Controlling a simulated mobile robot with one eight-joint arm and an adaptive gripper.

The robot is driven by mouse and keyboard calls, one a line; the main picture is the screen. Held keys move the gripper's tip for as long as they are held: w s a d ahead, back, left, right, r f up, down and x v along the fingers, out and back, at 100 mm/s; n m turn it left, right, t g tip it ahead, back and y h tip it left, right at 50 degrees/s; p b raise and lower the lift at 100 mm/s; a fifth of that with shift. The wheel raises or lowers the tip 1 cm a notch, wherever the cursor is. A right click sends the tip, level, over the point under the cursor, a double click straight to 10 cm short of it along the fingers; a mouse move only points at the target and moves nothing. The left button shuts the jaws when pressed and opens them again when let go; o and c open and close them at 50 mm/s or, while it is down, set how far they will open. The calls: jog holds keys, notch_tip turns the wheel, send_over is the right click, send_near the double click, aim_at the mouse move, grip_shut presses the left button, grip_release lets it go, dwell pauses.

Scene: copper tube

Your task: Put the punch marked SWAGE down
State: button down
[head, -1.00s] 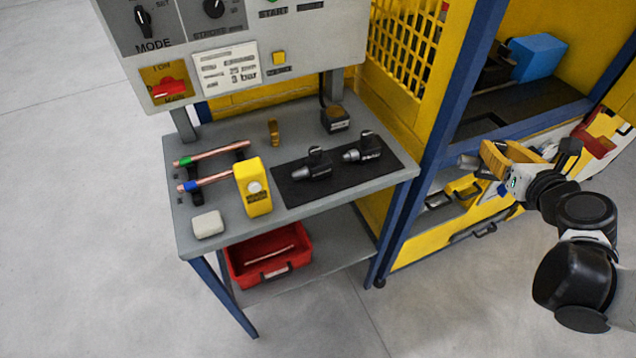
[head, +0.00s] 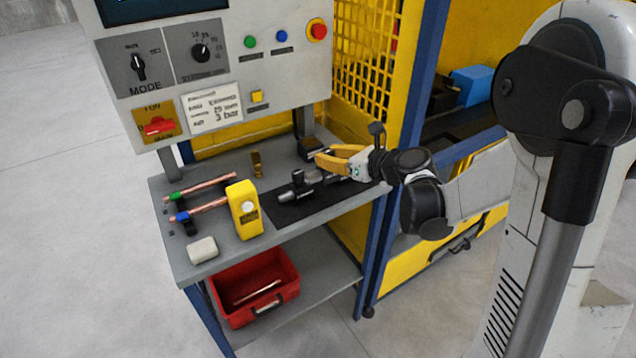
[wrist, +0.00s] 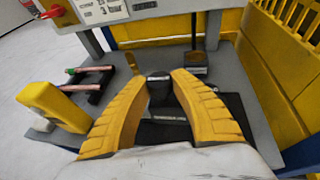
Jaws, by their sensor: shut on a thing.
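My gripper (head: 324,160) reaches over the black mat (head: 287,213) on the grey bench. In the wrist view its yellow fingers (wrist: 159,82) are closed on a dark, round-topped punch (wrist: 160,96). No marking on it is readable, so I cannot tell that it says SWAGE. Whether it touches the mat is hidden.
A yellow block-shaped device (head: 244,208) and copper tubes (head: 207,206) on holders are at the bench's left. A small brass piece (head: 257,164) stands behind. The control panel (head: 215,70) overhangs the rear. A red bin (head: 243,284) sits below; the yellow mesh guard (head: 365,50) is at right.

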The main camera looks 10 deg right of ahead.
aim_at(332, 173)
jog(key=shift+f+b, duration=1)
jog(key=shift+f, duration=1.65)
jog(key=shift+f, duration=0.15)
jog(key=c, duration=1.2)
grip_release()
